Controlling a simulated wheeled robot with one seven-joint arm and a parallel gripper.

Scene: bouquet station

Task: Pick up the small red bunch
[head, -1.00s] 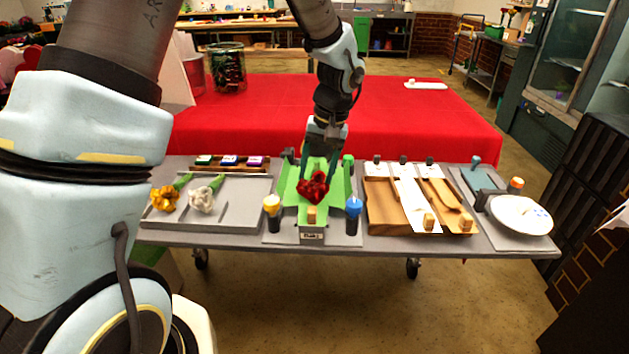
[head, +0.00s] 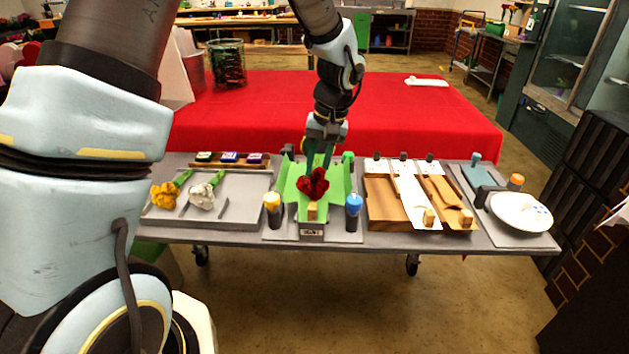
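The small red bunch (head: 313,186) is at the middle of the table, over the green cradle (head: 342,184). Its red head faces me, and its stem is mostly hidden behind the head and my fingers. My gripper (head: 318,163) points down just behind the red head. Its dark fingers are close together around where the stem lies and look shut on it. I cannot tell whether the bunch is clear of the cradle.
A grey tray (head: 233,211) at left holds a yellow bunch (head: 164,196) and a white bunch (head: 203,196). Yellow-topped (head: 272,210) and blue-topped (head: 353,211) posts flank the cradle's front. Wooden boards (head: 381,207) and a white plate (head: 521,212) are at right.

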